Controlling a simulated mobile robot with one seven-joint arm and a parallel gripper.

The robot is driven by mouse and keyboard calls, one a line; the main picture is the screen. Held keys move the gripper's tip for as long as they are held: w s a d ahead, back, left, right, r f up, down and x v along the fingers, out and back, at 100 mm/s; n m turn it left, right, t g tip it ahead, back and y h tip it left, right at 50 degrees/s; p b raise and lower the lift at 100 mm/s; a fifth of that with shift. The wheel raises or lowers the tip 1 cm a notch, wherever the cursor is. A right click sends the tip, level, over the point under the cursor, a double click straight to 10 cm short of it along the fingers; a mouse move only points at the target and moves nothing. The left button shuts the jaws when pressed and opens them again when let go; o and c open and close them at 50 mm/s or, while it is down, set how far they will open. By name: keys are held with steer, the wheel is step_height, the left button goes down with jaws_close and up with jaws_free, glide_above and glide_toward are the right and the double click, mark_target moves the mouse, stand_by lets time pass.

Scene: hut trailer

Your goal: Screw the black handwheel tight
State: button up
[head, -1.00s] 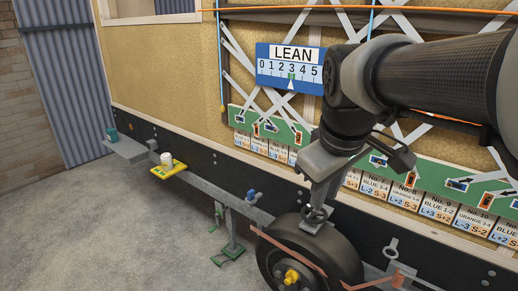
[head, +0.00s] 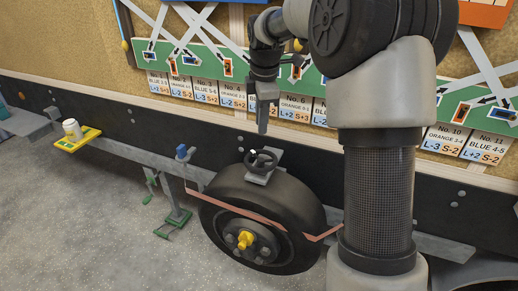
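The black handwheel (head: 261,159) sits on a small grey bracket just above the top of the black tyre (head: 262,205). Its rim and spokes show, with a bright spot near its hub. My gripper (head: 263,130) points straight down above the handwheel, with a small gap in the picture between fingertips and rim. The fingers line up one behind the other from this side, so their opening is hidden. Nothing shows in them. How tight the handwheel is cannot be seen.
A blue-topped post (head: 182,153) stands on the rail left of the tyre. A yellow tray (head: 78,139) holds a white jar (head: 71,128). A bent copper-coloured bar (head: 245,211) crosses the tyre. The board wall (head: 205,65) rises close behind. The left floor is open.

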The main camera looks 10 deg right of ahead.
mark_target(260, 151)
steer(key=f, duration=0.3)
steer(key=w+f+b, duration=0.1)
steer(key=f, duration=0.3)
steer(key=w+f+b, duration=0.1)
steer(key=f, duration=0.2)
steer(key=shift+w+f, duration=0.1)
steer(key=shift+f, duration=0.2)
jaws_close()
